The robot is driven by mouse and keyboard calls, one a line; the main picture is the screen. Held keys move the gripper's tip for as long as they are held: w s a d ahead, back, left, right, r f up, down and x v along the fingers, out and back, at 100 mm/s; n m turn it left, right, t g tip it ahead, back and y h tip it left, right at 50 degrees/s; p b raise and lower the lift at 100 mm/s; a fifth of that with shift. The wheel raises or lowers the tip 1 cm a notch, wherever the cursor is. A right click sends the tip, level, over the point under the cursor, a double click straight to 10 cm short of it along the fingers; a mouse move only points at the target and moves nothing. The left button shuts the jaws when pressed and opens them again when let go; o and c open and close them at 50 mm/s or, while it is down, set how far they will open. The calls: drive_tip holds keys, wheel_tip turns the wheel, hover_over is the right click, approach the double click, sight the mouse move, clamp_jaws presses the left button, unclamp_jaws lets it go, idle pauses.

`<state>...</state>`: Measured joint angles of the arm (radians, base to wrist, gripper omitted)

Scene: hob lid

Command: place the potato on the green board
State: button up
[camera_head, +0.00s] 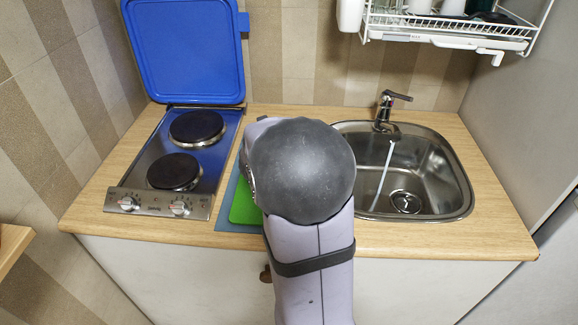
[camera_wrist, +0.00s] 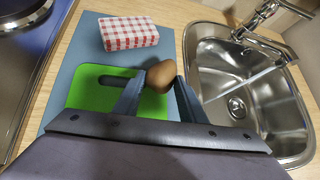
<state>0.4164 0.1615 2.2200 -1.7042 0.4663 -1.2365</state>
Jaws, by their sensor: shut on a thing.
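The potato (camera_wrist: 160,75) is brown and sits between the fingertips of my gripper (camera_wrist: 158,82) in the wrist view. My gripper is shut on it, over the right edge of the green board; I cannot tell its height. The green board (camera_wrist: 85,95) lies on a blue-grey mat, with a dark slot-like shape near its upper edge. In the head view only the left part of the green board (camera_head: 244,207) shows; my arm hides the rest, the potato and the gripper.
A red-and-white checked block (camera_wrist: 128,33) lies on the blue-grey mat (camera_wrist: 83,55) beyond the board. The sink (camera_head: 440,180) with its tap (camera_head: 385,108) is right. The hob (camera_head: 155,135) is left, its blue lid (camera_head: 185,50) upright. A dish rack (camera_head: 450,30) hangs above.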

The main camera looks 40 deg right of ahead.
drive_tip(key=shift+f, duration=1)
drive_tip(key=shift+b, duration=0.3)
drive_tip(key=shift+f, duration=0.2)
drive_tip(key=o, duration=1.3)
drive_tip(key=shift+a+r, duration=0.15)
drive_tip(key=shift+r, duration=0.25)
drive_tip(key=p+v, duration=0.3)
drive_tip(key=v, duration=0.8)
drive_tip(key=shift+s+a+r, duration=0.15)
drive_tip(key=shift+s, duration=0.1)
